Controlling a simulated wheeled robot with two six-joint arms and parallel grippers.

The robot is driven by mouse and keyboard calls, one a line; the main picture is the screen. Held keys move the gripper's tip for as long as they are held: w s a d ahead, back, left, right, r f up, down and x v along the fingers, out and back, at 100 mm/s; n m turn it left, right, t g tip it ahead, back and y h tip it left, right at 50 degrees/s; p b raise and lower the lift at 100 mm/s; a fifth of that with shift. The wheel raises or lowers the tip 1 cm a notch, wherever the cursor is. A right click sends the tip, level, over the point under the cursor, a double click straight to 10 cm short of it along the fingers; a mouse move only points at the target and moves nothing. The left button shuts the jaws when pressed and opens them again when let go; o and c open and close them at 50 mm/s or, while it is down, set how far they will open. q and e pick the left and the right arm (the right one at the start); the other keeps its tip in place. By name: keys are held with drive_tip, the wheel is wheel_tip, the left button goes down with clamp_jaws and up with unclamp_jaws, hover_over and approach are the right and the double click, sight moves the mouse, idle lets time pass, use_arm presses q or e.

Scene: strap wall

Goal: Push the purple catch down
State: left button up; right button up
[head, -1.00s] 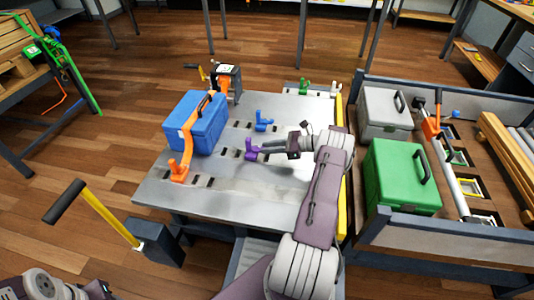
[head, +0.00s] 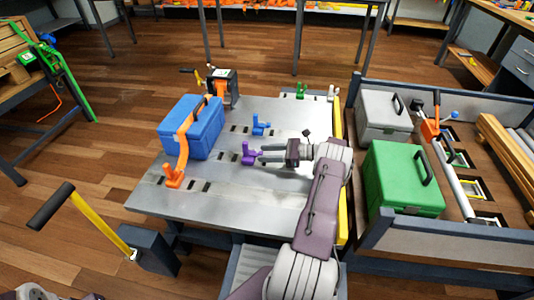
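The purple catch (head: 248,154) stands upright on the grey metal table plate (head: 225,190), near the middle. My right gripper (head: 262,154) reaches in from the right, low over the plate. Its two fingers point left at the catch, with a narrow gap between them. The fingertips are just right of the catch; I cannot tell whether they touch it. Nothing shows between the fingers. My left gripper is out of view.
A blue case (head: 192,127) lies under an orange strap running to an orange catch (head: 173,177). A blue catch (head: 261,126) stands behind the purple one. Green (head: 400,178) and grey (head: 383,116) cases sit in the walled bay at right. The front plate is clear.

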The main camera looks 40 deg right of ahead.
drive_tip(key=v, duration=0.9)
drive_tip(key=shift+p, duration=0.35)
